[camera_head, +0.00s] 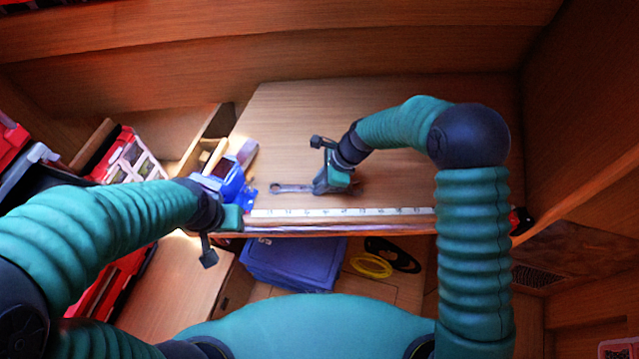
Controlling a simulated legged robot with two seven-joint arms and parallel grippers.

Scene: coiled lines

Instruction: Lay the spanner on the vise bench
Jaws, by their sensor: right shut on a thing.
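The spanner (289,188) is a small dark grey metal tool. Its ring end points left, and its other end is hidden at my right gripper (332,183). My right gripper is shut on it, low over the wooden vise bench (420,190); I cannot tell whether the spanner touches the top. The blue vise (238,186) is at the bench's left front corner, left of the spanner. My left gripper (226,219) is at that corner, just in front of the vise. Its fingers are too unclear to show whether they are open.
A pale ruler strip (340,212) runs along the bench's front edge. Red and white boxes (128,158) stand at the left. The bench's back and right are clear.

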